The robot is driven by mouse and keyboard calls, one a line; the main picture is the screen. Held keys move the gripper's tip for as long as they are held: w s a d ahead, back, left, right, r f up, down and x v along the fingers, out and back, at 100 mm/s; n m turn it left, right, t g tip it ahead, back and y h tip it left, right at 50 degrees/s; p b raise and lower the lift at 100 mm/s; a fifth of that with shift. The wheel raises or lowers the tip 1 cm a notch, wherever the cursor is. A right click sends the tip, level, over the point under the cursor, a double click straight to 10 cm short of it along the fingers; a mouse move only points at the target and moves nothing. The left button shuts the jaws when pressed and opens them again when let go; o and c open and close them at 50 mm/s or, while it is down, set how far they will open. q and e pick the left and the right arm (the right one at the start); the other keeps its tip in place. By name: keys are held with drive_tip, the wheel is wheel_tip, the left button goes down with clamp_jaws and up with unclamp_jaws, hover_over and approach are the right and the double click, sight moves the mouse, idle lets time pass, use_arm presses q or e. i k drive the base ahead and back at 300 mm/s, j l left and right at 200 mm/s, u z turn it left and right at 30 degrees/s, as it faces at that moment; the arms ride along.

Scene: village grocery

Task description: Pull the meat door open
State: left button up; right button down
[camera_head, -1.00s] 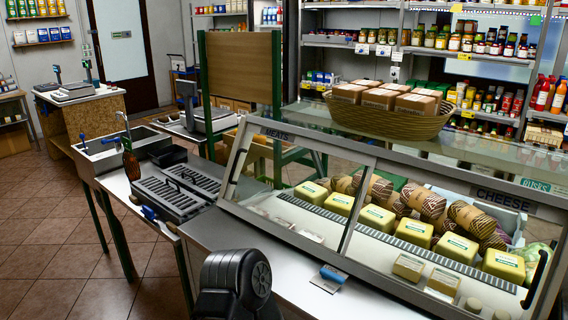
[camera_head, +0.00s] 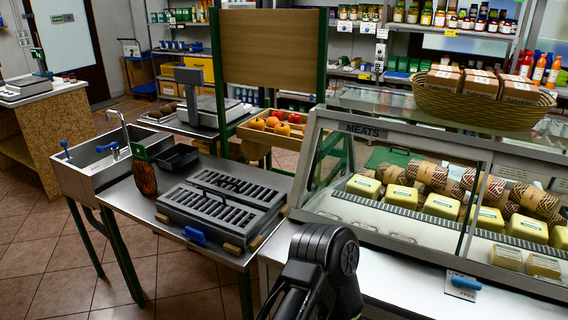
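The meat door is the sloped glass panel (camera_head: 395,165) under the MEATS sign (camera_head: 363,130) on the display case. It looks closed, with its lower edge down at the front of the case. Its handle is not clear in this view; a dark line (camera_head: 311,160) runs at its left end. Behind the glass are yellow packs (camera_head: 402,196) and wrapped rolls (camera_head: 432,174). A black link of one of my arms (camera_head: 325,262) stands low in the middle, in front of the case. Neither gripper is in view.
A steel table (camera_head: 120,205) with a sink (camera_head: 95,165), a dark slatted tray (camera_head: 222,204) and a bottle (camera_head: 143,172) adjoins the case on the left. A white counter ledge (camera_head: 400,283) runs along the case front. Tiled floor (camera_head: 45,260) is free at lower left.

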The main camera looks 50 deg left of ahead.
sight(467, 151)
drive_tip(key=k+j, duration=0.15)
drive_tip(key=j, duration=0.25)
drive_tip(key=k+j, duration=0.15)
drive_tip(key=j, duration=0.25)
drive_tip(key=k+j, duration=0.2)
drive_tip(key=j, duration=0.15)
